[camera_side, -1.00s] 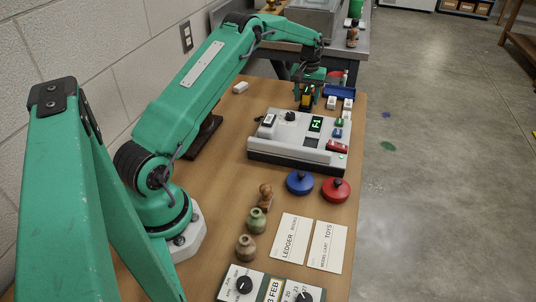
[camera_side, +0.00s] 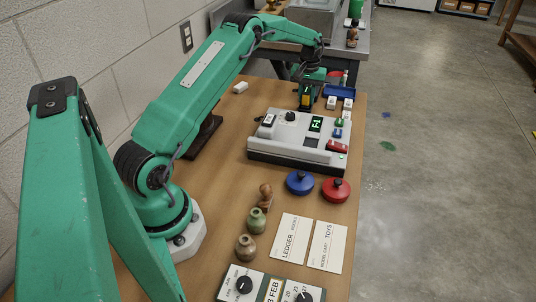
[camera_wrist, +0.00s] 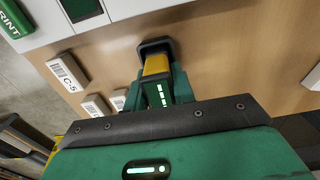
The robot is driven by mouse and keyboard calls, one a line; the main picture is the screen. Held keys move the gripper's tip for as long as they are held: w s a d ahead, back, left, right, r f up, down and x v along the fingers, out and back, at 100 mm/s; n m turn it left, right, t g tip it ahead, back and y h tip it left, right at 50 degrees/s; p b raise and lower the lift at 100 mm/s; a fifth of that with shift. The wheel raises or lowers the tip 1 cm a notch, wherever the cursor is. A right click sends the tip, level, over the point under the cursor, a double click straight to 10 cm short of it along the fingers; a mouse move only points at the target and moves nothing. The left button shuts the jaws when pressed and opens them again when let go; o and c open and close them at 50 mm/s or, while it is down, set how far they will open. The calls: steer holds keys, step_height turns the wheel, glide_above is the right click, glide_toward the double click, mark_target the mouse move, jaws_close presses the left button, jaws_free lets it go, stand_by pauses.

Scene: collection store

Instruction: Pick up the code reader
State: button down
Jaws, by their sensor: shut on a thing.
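The code reader (camera_wrist: 156,64) is yellow with a dark square head. In the wrist view it stands out from between my gripper's green fingers. My gripper (camera_side: 306,96) is shut on it just behind the grey console, and a yellow part of the reader (camera_side: 305,102) shows there between the jaws. The fingers hide most of its body. The reader is low over the bench, but I cannot tell whether it touches the wood.
The grey console (camera_side: 270,150) with buttons and display stands in front of my gripper. Small white labelled blocks (camera_side: 331,102) and a blue tray (camera_side: 338,91) are to its right. Bare wood lies left of my gripper.

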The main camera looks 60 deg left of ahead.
mark_target(308, 90)
steer(key=shift+r, duration=0.1)
steer(key=shift+r, duration=0.8)
steer(key=r, duration=0.2)
steer(key=shift+d+r, duration=0.25)
steer(key=shift+r, duration=0.1)
steer(key=s+d+r, duration=0.1)
steer(key=d+r, duration=0.5)
steer(key=d, duration=0.5)
steer(key=shift+r, duration=0.3)
steer(key=shift+a, duration=0.1)
